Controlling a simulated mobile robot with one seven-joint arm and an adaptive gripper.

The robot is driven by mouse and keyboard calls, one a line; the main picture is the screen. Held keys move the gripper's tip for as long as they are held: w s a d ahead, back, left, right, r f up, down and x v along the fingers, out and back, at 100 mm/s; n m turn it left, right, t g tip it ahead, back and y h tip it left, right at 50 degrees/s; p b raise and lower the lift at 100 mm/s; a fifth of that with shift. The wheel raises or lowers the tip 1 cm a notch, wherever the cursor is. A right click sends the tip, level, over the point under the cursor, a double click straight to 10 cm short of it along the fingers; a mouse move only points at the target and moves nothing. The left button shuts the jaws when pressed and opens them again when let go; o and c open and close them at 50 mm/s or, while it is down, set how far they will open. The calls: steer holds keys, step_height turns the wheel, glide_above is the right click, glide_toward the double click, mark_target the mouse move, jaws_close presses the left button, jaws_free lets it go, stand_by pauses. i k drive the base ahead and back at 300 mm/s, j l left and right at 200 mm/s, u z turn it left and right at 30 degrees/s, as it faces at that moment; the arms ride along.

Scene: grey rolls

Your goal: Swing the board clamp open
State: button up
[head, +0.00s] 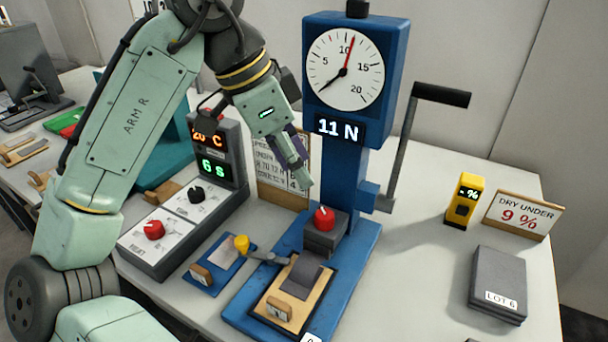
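The board clamp (264,256) looks like a short grey metal arm with a yellow knob (242,244) at its left end. Its right end reaches the back left edge of a wooden board (270,297) on the blue base of the test stand. A dark grey curved strip (303,276) lies over the board, below a grey block with a red knob (323,217). My gripper (304,184) points down, above and to the right of the yellow knob, behind the clamp and apart from it. Its fingers are seen edge-on, so their opening is unclear; I see nothing held.
The blue stand column (340,180) with a dial and "11 N" display rises right of my gripper. A crank handle (440,95) sticks out right. A control box (180,225) stands left. A yellow meter (463,200), sign and grey "LOT 6" block (498,285) stand right.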

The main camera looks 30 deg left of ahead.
mark_target(241, 242)
steer(key=k, duration=1)
